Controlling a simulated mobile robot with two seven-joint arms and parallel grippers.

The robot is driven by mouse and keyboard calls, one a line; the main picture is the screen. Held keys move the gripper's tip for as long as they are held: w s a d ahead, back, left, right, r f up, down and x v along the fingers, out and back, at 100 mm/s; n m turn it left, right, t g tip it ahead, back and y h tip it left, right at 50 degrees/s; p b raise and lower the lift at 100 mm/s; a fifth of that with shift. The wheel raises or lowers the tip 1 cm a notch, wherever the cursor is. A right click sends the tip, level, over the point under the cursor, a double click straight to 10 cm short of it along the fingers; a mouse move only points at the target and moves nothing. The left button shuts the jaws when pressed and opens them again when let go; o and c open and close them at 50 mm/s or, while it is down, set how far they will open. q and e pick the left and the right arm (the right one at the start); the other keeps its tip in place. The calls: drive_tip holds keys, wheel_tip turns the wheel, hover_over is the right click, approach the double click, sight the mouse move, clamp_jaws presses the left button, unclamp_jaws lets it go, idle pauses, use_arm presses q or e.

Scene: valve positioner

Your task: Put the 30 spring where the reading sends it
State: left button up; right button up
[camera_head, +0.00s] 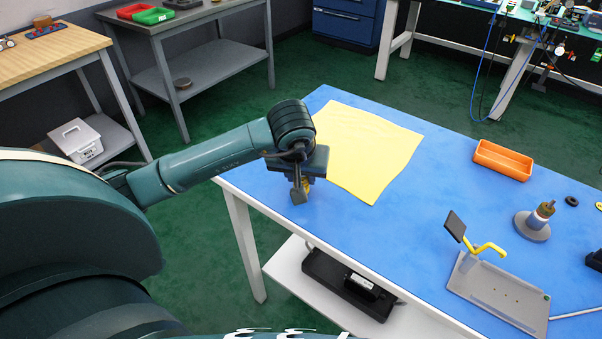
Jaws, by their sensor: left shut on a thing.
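My left gripper (303,192) is over the left part of the blue table (268,187), beside the yellow cloth (372,150). It is shut on a small brass-coloured thing (310,183), probably the spring, mostly hidden behind the fingers. I cannot read any marking on it. Whether it touches the table or hangs just above it I cannot tell. An orange tray (503,160) lies at the back right of the table. A grey plate fixture (500,290) with a yellow handle and a dark tilted panel (455,226) stands at the front right. My right gripper is not in view.
A grey round-based thing with a brass top (533,224) stands right of the middle, near a small black ring (571,201). The blue surface between the cloth and the fixture is clear. A lower shelf holds a black device (345,285). Other benches stand behind.

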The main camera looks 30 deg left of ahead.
use_arm(q)
drive_tip(key=shift+f, duration=0.2)
drive_tip(key=o, duration=1.1)
drive_tip(key=shift+r, duration=0.1)
